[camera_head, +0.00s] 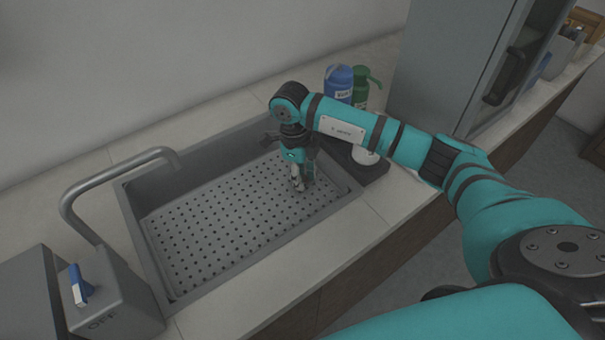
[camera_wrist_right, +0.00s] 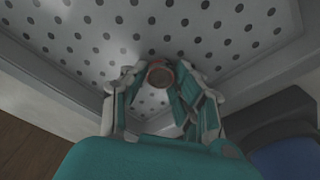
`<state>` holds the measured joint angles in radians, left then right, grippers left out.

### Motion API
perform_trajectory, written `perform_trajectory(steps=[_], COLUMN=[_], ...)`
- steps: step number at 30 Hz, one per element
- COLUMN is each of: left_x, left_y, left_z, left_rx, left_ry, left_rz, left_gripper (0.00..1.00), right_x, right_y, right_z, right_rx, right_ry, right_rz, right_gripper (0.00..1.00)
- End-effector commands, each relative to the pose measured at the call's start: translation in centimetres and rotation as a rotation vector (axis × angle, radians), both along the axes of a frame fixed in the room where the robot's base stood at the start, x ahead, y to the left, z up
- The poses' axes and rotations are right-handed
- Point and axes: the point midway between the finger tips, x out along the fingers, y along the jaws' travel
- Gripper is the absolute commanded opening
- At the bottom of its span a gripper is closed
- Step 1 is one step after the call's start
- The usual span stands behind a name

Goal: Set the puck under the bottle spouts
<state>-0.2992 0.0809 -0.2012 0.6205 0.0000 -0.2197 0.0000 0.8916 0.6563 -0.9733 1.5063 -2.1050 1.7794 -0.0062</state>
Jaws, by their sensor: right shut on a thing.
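The puck (camera_wrist_right: 160,75) is a small round piece with a copper-brown rim in the right wrist view. It sits between the fingertips of my right gripper (camera_wrist_right: 162,78), which is shut on it. In the head view the right gripper (camera_head: 300,184) points down over the right part of the perforated sink tray; I cannot make out the puck there. A blue bottle (camera_head: 339,84) and a green bottle (camera_head: 361,88) stand behind the sink's right end, partly behind my right arm. A spout shows on the green one. My left gripper is not in view.
The sink (camera_head: 180,293) has raised walls around its perforated tray (camera_head: 225,225). A dark stand (camera_head: 374,173) with a round white piece (camera_head: 364,155) is at the sink's right end. A curved faucet (camera_head: 75,191), a grey switch box (camera_head: 110,300) and a tall grey cabinet (camera_head: 440,60) flank it.

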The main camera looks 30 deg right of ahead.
Motion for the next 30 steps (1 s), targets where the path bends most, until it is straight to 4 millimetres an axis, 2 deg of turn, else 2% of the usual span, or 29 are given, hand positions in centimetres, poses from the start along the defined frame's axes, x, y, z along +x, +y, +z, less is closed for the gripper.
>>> perform_trajectory(steps=[5,6,11,19,23,26,30], left_x=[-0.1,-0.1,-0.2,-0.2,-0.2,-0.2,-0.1], left_y=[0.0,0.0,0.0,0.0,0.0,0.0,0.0], left_z=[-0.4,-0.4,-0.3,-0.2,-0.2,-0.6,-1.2], left_rx=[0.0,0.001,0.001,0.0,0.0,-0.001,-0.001], left_ry=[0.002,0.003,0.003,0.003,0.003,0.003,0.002], left_rz=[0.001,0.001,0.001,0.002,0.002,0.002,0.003], left_gripper=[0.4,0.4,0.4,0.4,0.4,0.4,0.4], right_x=[0.0,0.0,0.0,0.0,0.1,0.3,0.6], right_y=[0.0,0.0,0.0,0.0,0.1,0.2,0.4], right_z=[-0.4,-0.4,-0.3,-0.2,0.5,2.1,5.1], right_rx=[-0.001,0.0,0.0,0.001,0.001,0.0,0.001], right_ry=[0.001,0.0,0.001,0.001,-0.002,-0.005,-0.006], right_rz=[0.0,0.0,0.0,0.0,0.0,0.0,0.001], right_gripper=[0.06,0.29,0.5,0.51,0.51,0.51,0.51])
